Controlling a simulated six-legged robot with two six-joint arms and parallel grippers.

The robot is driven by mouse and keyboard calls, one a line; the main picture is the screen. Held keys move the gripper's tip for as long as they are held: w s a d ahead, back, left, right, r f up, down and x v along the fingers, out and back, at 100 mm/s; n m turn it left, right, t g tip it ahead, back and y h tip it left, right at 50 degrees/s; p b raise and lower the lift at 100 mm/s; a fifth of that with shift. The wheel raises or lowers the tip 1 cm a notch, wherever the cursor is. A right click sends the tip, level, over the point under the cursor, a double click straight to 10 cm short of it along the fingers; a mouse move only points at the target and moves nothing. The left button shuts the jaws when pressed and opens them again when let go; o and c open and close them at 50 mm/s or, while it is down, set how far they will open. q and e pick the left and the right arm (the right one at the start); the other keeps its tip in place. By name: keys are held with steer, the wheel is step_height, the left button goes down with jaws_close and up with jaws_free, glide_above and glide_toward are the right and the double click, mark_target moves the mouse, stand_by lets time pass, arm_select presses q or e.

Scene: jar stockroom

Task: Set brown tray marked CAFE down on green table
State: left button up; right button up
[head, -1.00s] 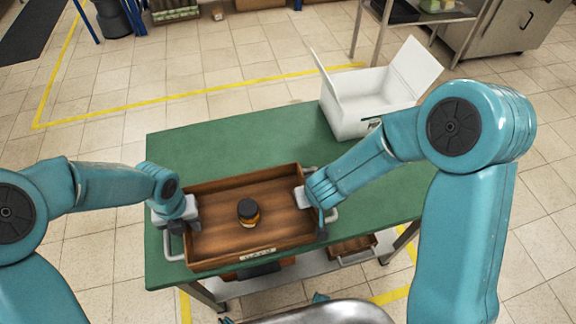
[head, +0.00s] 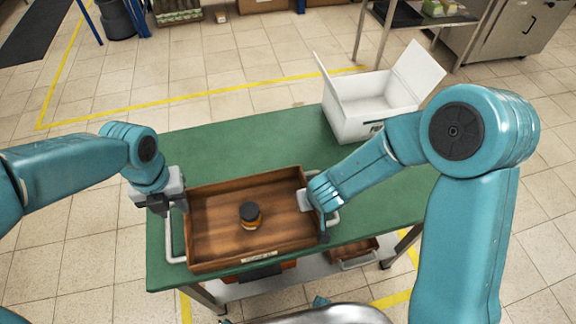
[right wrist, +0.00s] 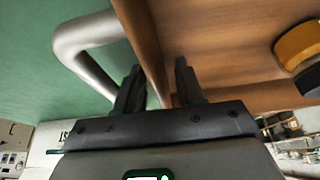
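The brown wooden tray (head: 284,186) rests on the green table (head: 230,148), a small pale label (head: 258,256) on its front wall, too small to read. A dark-lidded amber jar (head: 250,215) stands inside; part of it shows in the right wrist view (right wrist: 300,48). My left gripper (head: 168,206) is open and empty, just outside and above the tray's left side, apart from the left handle (head: 172,250). My right gripper (head: 322,228) is at the right side; in the right wrist view its fingers (right wrist: 158,82) stand apart, astride the tray's wall, beside the metal handle (right wrist: 85,42).
A white open-flapped box (head: 360,108) stands at the table's back right. The back left of the table is clear. A lower shelf holds another brown tray (head: 352,252). A metal rack and a steel cabinet (head: 515,35) stand behind.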

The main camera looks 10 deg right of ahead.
arm_select(q)
steer(key=shift+r, duration=0.1)
arm_select(e)
steer(key=v, duration=1.2)
arm_select(q)
steer(key=shift+s, duration=0.1)
arm_select(e)
steer(key=shift+s, duration=0.15)
